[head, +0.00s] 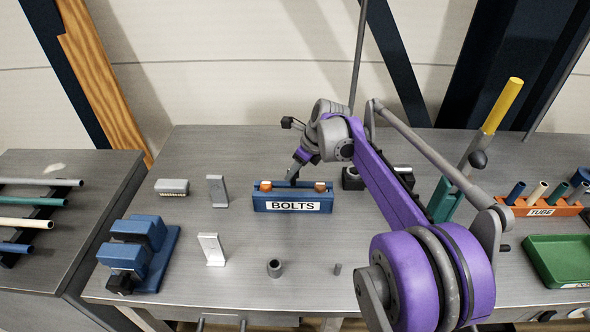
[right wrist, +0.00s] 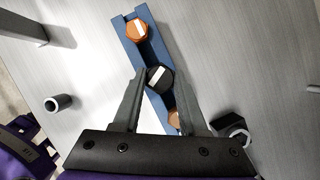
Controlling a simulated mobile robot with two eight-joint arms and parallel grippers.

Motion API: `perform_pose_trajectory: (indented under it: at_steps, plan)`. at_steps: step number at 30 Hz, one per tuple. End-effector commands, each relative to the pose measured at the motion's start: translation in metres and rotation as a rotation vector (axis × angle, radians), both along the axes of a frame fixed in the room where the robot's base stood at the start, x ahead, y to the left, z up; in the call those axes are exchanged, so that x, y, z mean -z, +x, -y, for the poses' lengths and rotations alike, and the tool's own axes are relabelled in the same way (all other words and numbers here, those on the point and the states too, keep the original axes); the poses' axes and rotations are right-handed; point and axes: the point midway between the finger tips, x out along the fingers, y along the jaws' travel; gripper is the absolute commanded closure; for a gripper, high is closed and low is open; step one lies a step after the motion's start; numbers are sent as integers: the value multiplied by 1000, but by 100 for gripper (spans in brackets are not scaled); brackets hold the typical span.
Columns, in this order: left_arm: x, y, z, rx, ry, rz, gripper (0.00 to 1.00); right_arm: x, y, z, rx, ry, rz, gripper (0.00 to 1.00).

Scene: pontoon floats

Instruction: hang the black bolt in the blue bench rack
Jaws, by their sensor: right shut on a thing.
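The blue bench rack (head: 262,204), labelled BOLTS, stands mid-table. It also shows in the right wrist view (right wrist: 127,40). Two orange bolts stand in it, one near each end: the left one (head: 266,185) and the right one (head: 320,186). My right gripper (head: 293,178) points down at the middle of the rack. Its fingers are shut on the black bolt (right wrist: 159,77), whose dark head shows between the fingertips, between the orange bolts. Whether the bolt's shank sits in the slot is hidden.
A small grey cylinder (head: 275,267) stands in front. A dark block (head: 352,180) is close to its right. An orange TUBE rack (head: 540,208) and green tray (head: 560,260) are far right.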

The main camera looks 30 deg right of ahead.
Motion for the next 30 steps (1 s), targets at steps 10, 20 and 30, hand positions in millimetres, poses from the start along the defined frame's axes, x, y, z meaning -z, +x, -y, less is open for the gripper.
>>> perform_pose_trajectory:
  at_steps: [10, 20, 30]
  plan:
    - [5, -2, 0, 0, 0, -3, 50, 7, 0, 0, 0, 0, 0, 100]
    - [11, -4, 0, 0, 0, -7, 50, 15, 0, 0, 0, 0, 0, 100]
    - [17, -6, 0, 0, 0, -11, 50, 24, 0, 0, 0, 0, 0, 100]
